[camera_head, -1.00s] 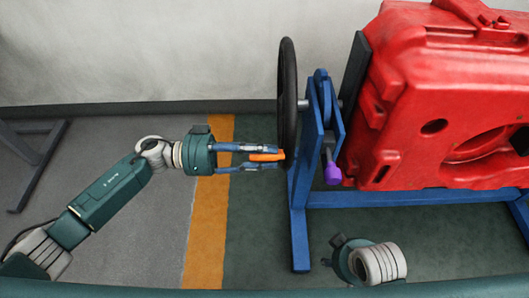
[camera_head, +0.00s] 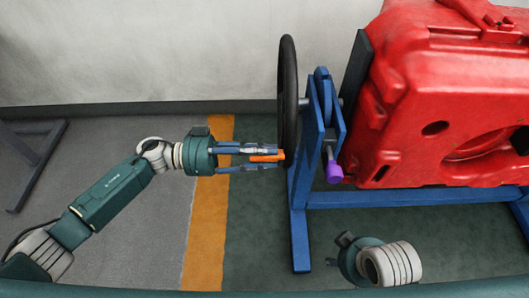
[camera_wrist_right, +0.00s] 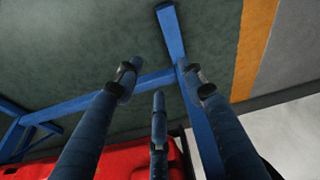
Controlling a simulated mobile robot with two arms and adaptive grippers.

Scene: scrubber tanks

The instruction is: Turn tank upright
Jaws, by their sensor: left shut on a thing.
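The red tank (camera_head: 450,100) is mounted in a blue stand (camera_head: 300,215) at the right, with its recessed face towards me; its right part is cut off. A black handwheel (camera_head: 287,95), seen edge-on, sits left of the stand and has an orange handle (camera_head: 268,157). My left gripper (camera_head: 270,158) is shut on this handle from the left. A purple knob (camera_head: 334,172) sits on the stand between wheel and tank. My right gripper is low in front of the stand; its fingers (camera_wrist_right: 158,88) are spread and empty in the right wrist view, with the tank (camera_wrist_right: 110,163) behind them.
A blue floor beam (camera_head: 420,198) runs below the tank. An orange stripe (camera_head: 208,220) crosses the floor under my left arm. A pale wall (camera_head: 140,50) stands behind. A dark metal frame (camera_head: 40,160) is at the far left. The floor between stripe and stand is clear.

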